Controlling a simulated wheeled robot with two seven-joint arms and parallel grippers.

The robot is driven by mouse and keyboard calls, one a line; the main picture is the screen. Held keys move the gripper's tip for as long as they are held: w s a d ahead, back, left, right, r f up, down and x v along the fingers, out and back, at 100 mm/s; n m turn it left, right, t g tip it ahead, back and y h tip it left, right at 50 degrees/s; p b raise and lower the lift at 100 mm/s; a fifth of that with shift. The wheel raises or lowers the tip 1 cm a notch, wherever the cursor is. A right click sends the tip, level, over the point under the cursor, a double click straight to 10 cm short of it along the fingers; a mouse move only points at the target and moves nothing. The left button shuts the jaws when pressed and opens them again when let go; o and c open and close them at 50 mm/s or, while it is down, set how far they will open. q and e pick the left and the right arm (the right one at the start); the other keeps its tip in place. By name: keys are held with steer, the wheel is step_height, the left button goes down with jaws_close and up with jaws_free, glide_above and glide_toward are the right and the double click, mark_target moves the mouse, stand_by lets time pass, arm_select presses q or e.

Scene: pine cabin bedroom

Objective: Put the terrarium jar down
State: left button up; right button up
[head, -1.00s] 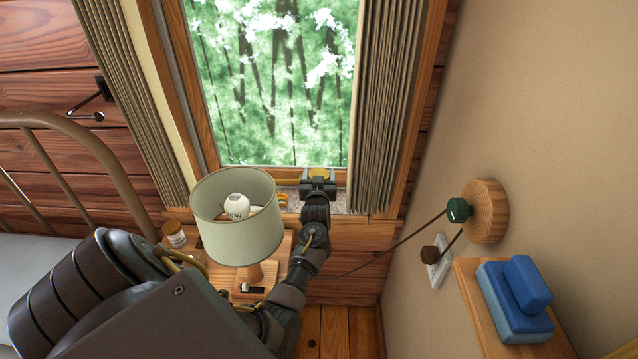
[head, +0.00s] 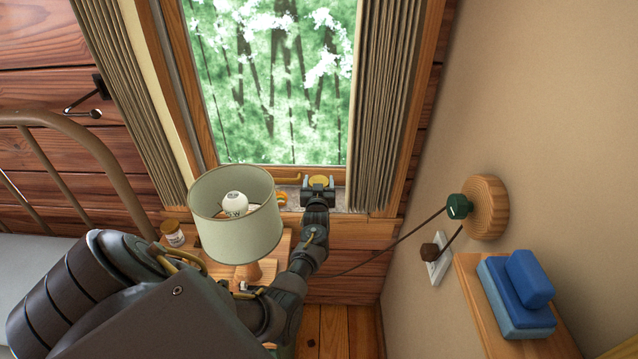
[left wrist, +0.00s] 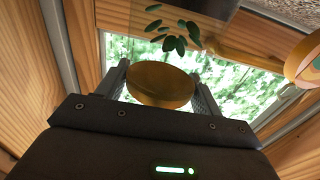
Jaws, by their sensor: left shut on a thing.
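The terrarium jar shows mainly as its round golden-brown lid (head: 320,181), between the fingers of my left gripper (head: 318,189) at the window sill (head: 343,209). In the left wrist view the lid (left wrist: 162,86) sits between both fingers (left wrist: 160,92), with green leaves (left wrist: 170,35) beyond it. The clear glass is hard to make out. My left gripper is shut on the jar. The jar's base is hidden, so I cannot tell whether it touches the sill. My right gripper is not in view.
A small round, colourful thing (head: 281,199) stands on the sill just left of the gripper. A lamp with a green shade (head: 240,230) stands beside my left forearm, near a small jar (head: 173,233). A curtain (head: 378,120) hangs right of the window.

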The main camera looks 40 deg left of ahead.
arm_select(q)
steer(key=o, duration=0.8)
steer(key=shift+f, duration=0.2)
steer(key=o, duration=0.5)
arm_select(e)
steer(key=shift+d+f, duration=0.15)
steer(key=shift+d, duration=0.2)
arm_select(q)
steer(key=shift+r, duration=0.1)
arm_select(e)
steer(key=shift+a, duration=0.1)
